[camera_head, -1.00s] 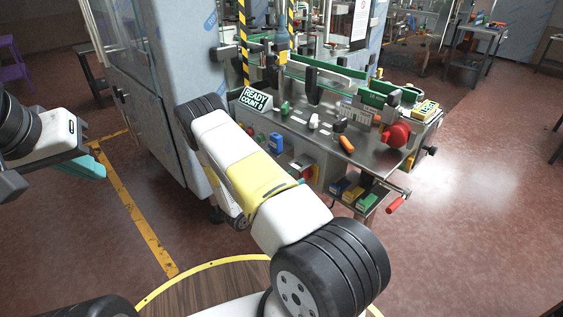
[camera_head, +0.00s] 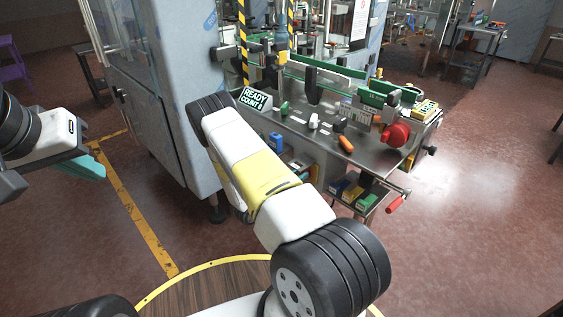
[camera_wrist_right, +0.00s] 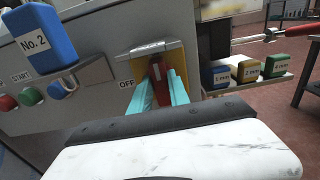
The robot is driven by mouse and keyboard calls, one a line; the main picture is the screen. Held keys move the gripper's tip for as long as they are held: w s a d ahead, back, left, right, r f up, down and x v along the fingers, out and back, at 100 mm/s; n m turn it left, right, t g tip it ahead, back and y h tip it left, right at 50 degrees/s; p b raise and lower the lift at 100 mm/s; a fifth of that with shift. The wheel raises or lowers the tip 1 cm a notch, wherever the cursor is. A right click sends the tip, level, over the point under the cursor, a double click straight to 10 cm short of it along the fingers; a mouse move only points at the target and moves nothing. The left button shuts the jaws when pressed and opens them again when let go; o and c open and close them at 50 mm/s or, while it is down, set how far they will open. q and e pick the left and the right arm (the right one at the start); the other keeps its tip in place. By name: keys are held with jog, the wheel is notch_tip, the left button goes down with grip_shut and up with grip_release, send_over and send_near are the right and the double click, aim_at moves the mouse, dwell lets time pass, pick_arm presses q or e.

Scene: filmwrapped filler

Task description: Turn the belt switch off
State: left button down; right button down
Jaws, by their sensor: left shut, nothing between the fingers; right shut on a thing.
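The belt switch shows in the right wrist view as a red handle (camera_wrist_right: 158,88) on a yellow plate (camera_wrist_right: 174,58), with an OFF label (camera_wrist_right: 126,84) to its left. The teal fingers of my right gripper (camera_wrist_right: 160,80) are on either side of the red handle and shut on it. The handle's lower part is hidden by the gripper body. In the head view my right arm covers most of the switch. My left gripper (camera_head: 88,167) is shut and empty at the far left, away from the machine.
A blue No.2 block (camera_wrist_right: 45,43) and green and red buttons (camera_wrist_right: 32,97) are left of the switch. Several small boxes (camera_wrist_right: 247,71) sit on a shelf to its right. A sign (camera_head: 254,98) reads READY. A red crank handle (camera_head: 396,204) juts from the machine's right.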

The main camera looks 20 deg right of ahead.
jog(key=n, duration=0.9)
jog(key=shift+w+a+f, duration=0.1)
jog(key=shift+w+a, duration=0.05)
jog(key=shift+w, duration=0.15)
jog(key=n, duration=0.4)
jog(key=shift+f+n, duration=0.1)
jog(key=shift+n, duration=0.2)
jog(key=shift+w+f+n, duration=0.1)
jog(key=shift+f+n, duration=0.1)
jog(key=shift+n, duration=1.9)
jog(key=c, duration=1.2)
grip_release()
jog(key=shift+c, duration=0.2)
